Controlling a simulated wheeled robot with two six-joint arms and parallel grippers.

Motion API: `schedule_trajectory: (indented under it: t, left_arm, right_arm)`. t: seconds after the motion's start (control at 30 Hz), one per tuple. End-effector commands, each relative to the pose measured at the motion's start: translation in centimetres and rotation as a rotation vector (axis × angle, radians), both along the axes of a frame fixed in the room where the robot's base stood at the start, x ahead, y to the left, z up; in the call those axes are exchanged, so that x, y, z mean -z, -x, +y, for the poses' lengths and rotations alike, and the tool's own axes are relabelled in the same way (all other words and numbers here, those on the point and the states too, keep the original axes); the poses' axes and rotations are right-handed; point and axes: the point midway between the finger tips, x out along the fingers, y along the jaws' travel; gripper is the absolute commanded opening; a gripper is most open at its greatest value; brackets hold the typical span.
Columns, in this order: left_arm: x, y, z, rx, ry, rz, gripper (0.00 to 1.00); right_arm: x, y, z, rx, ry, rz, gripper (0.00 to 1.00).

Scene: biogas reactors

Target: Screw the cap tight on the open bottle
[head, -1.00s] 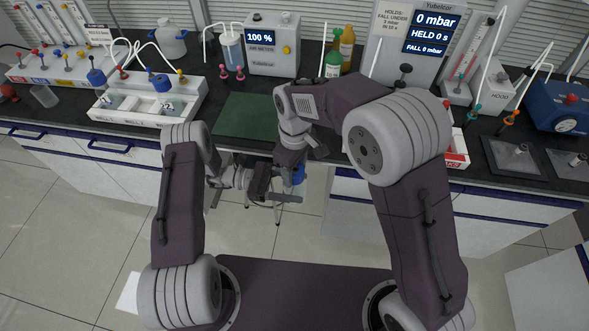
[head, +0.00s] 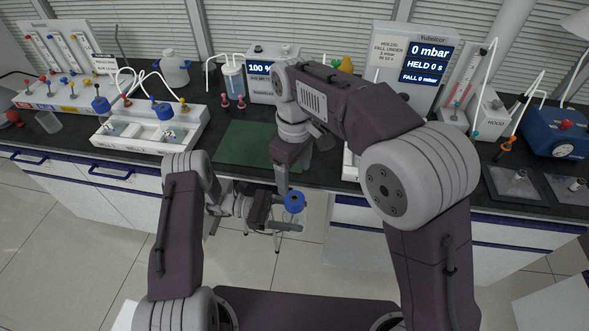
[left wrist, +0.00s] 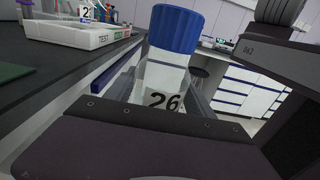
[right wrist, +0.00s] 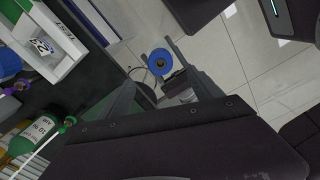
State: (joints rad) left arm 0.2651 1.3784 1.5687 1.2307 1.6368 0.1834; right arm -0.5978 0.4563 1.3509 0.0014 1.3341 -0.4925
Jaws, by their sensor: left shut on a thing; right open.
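A clear bottle (left wrist: 160,78) with a black "26" on its label is held upright in my left gripper (head: 281,225), off the bench front. A blue cap (left wrist: 175,28) sits on its neck; I cannot tell how tight it is. The cap also shows in the head view (head: 294,201) and, from above, in the right wrist view (right wrist: 160,62), as a blue ring with a grey centre. My right gripper (head: 285,186) is open and empty, just above and beside the cap and apart from it. Its fingertips are partly hidden in the head view.
A white tray (head: 112,137) with blue-capped bottles stands on the bench at left. A green mat (head: 243,146) lies bare on the bench behind the grippers. A pressure unit (head: 410,55) reading 0 mbar stands at back right. The floor below the bottle is clear.

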Motion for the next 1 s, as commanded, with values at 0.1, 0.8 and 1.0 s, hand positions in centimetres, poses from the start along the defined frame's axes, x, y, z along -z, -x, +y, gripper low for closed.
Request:
schedule_trajectory:
  t: [0.1,0.8,1.0]
  left_arm:
    - [-0.1,0.0,0.0,0.000,0.001,0.000,0.00]
    - [-0.1,0.0,0.0,0.000,0.001,0.000,0.00]
    - [-0.1,0.0,0.0,0.000,0.001,-0.001,0.00]
  right_arm:
    - [-0.9,0.0,0.0,0.000,-0.001,0.000,0.74]
    - [-0.3,-0.2,-1.6,0.066,-0.002,0.000,0.74]
    - [4.1,0.6,-9.6,0.416,-0.027,-0.023,0.74]
